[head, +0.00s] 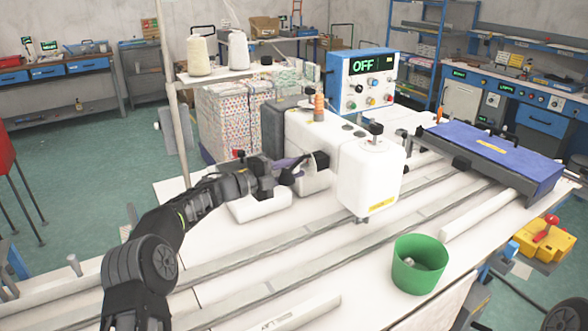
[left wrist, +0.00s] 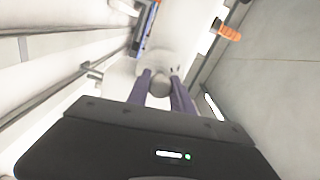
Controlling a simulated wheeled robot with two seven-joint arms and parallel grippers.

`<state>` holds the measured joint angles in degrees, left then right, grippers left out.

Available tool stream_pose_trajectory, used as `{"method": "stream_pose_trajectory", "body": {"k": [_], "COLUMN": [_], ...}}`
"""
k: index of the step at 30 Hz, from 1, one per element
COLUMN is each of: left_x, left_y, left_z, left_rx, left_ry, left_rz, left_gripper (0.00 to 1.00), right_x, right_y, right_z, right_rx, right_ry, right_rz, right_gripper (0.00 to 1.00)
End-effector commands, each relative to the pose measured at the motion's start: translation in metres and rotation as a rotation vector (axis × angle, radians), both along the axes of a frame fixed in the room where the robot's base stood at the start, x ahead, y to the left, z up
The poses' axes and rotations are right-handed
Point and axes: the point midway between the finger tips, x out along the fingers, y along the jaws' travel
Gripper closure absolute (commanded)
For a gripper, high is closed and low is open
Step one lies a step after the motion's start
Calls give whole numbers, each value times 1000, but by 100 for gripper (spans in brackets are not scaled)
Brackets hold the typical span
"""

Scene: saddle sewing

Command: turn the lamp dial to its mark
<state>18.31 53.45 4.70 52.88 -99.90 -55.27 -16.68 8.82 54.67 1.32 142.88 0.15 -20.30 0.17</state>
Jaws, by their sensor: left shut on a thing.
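The white sewing machine (head: 368,180) stands on the white table. My left gripper (head: 301,166) reaches in from the left to the near-left side of the machine. In the left wrist view its two purple fingers (left wrist: 163,80) are shut on a small round grey knob, which I take as the lamp dial (left wrist: 160,87), with one finger on each side. In the head view the dial is hidden by the gripper. I cannot make out its mark. My right gripper is not in view.
A blue control box (head: 361,82) reading "OFF" stands behind the machine. A green bin (head: 419,264) stands at the front right. A blue-topped unit (head: 492,158) lies to the right. Metal rails (head: 270,241) run along the table. Thread cones (head: 198,56) stand behind.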

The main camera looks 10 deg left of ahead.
Motion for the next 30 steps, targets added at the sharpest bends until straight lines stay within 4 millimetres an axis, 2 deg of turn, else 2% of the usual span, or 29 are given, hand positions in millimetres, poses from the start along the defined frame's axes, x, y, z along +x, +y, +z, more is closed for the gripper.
{"method": "stream_pose_trajectory", "body": {"k": [8, 18, 26, 27, 30], "left_x": [0, 0, 0, 0, 0], "left_y": [0, -1, 0, 0, 0], "left_z": [0, 1, -1, -1, -1], "left_rx": [-12, -251, -266, -266, -265], "left_ry": [15, 254, 265, 265, 264], "left_rz": [-1, -2, -1, -1, -1], "left_gripper": [100, 100, 100, 72, 64], "right_x": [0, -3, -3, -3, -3], "right_y": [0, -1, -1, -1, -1], "right_z": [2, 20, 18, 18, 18], "right_rx": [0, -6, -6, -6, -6], "right_ry": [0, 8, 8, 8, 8], "right_rz": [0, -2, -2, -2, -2], "right_gripper": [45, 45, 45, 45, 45]}}
